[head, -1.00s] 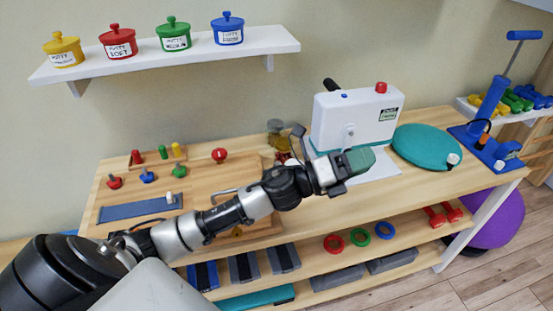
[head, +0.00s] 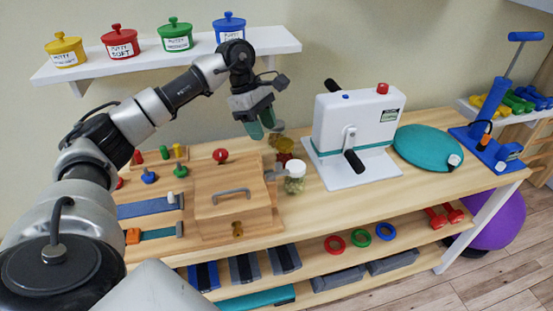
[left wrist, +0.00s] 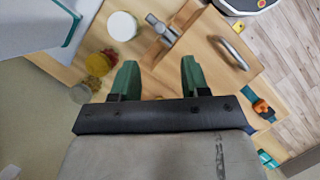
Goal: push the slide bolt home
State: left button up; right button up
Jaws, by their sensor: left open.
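The slide bolt, a grey metal rod with a knob, shows in the left wrist view (left wrist: 162,30) on the edge of a wooden board. In the head view the bolt (head: 276,173) is small, at the board's right side, so how far it is pushed in is unclear. The wooden board (head: 212,212) carries a grey handle (head: 231,192). My left gripper (head: 261,124) has green fingertips, points down and hangs above the board's back right corner. In the left wrist view its fingers (left wrist: 158,78) are apart with only wood between them. My right gripper is out of view.
A lidded jar (head: 295,175) stands close to the bolt, with yellow and red jars (head: 285,148) behind it. A white crank machine (head: 355,130) is to the right. A putty shelf (head: 180,60) is above. A red knob (head: 220,155) stands at the board's back.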

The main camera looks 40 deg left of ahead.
aim_at(278, 163)
pick_arm(q)
jog(key=p+x, duration=0.1)
jog(key=x, duration=0.9)
jog(key=shift+d+r+p, duration=0.1)
jog(key=shift+p, duration=0.25)
grip_shut()
